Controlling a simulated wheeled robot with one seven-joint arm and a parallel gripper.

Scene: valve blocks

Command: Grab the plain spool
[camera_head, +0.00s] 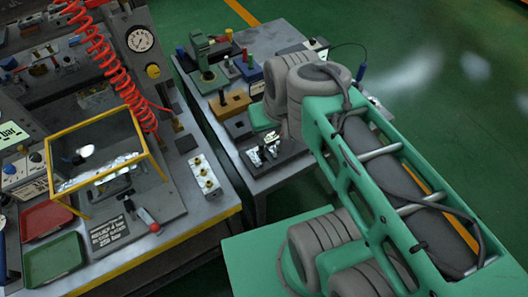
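I cannot single out the plain spool in the head view. Several small shiny metal pieces (268,145) lie on a dark plate (284,158) near the front of the right-hand table. They are too small to tell apart, and my arm partly covers that area. A pale block with brass-coloured ports (205,177) stands at the right edge of the left bench. My green and grey arm fills the right of the view, with its joint over the right-hand table. I cannot make out my gripper or its fingers.
The left bench (185,225) holds a yellow-framed clear guard (98,158), a gauge (140,39), a coiled red hose (94,62), a red tray (46,219) and a green tray (53,259). Fixtures crowd the right-hand table (222,140). A narrow gap separates them. Green floor (440,60) lies open at the upper right.

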